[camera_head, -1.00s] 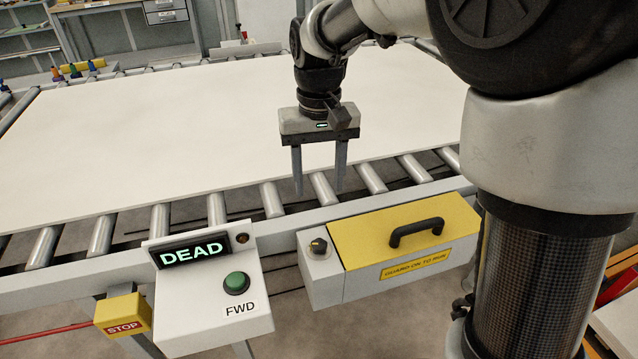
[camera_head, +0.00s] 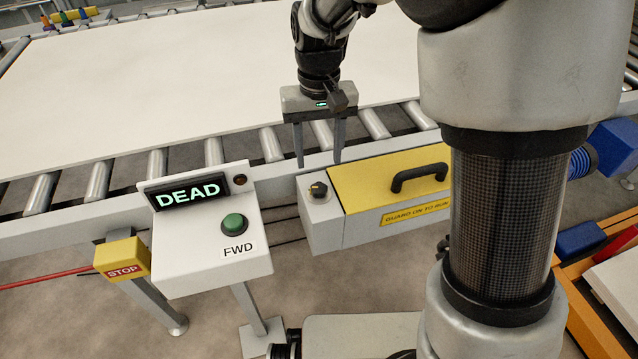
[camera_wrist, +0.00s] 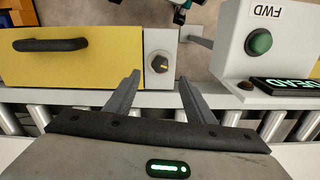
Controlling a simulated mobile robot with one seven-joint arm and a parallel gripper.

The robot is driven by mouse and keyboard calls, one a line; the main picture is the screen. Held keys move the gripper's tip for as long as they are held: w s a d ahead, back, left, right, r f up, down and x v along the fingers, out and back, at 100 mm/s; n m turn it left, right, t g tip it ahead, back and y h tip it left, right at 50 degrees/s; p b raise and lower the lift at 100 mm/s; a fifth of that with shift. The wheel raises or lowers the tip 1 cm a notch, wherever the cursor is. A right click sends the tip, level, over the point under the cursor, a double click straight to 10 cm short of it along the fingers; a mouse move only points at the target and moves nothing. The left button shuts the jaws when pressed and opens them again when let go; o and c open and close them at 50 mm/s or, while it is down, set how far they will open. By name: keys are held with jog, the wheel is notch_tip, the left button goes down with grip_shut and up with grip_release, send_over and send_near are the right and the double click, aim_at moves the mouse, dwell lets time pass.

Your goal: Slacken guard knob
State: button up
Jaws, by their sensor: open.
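The guard knob (camera_head: 318,189) is a small black round knob with a pale pointer line, on the grey left end of the yellow guard box (camera_head: 372,187). It also shows in the wrist view (camera_wrist: 159,63), beyond the fingertips and roughly centred between them. The yellow guard has a black handle (camera_head: 419,177) and a "GUARD ON TO RUN" label. My gripper (camera_head: 319,163) is open and empty, pointing down over the roller edge, behind and above the knob. In the wrist view my gripper's (camera_wrist: 160,80) two fingers are spread apart, not touching the knob.
A white control box (camera_head: 205,255) with a lit "DEAD" display (camera_head: 187,193) and green FWD button (camera_head: 234,223) stands left of the guard. A yellow STOP box (camera_head: 122,258) is further left. A large white board (camera_head: 150,85) lies on the rollers behind.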

aim_at(319, 187)
notch_tip(319, 187, down, 9)
jog(key=shift+r+b, duration=0.15)
jog(key=shift+b, duration=0.8)
jog(key=c, duration=1.1)
